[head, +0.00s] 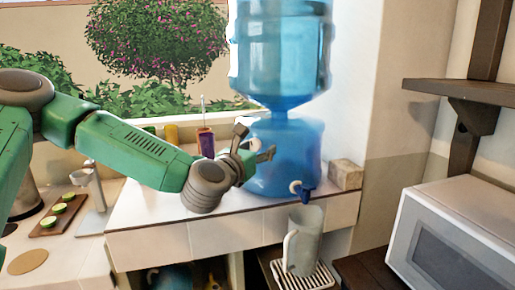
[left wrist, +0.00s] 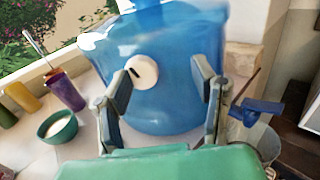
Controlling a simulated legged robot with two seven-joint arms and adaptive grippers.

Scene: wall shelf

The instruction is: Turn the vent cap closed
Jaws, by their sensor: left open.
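The vent cap (left wrist: 143,72) is a round cream disc with a short dark mark at its left, on the blue dispenser base (left wrist: 165,112). In the left wrist view it lies between the fingertips, nearer the left finger. My right gripper is not in view.
A large blue bottle (head: 283,50) stands on the base. A blue tap (head: 305,194) juts out at its lower front, above a pale mug (head: 303,240). A purple cup (head: 206,143) and a green bowl (left wrist: 57,129) are left of the base. A microwave (head: 455,235) is at right.

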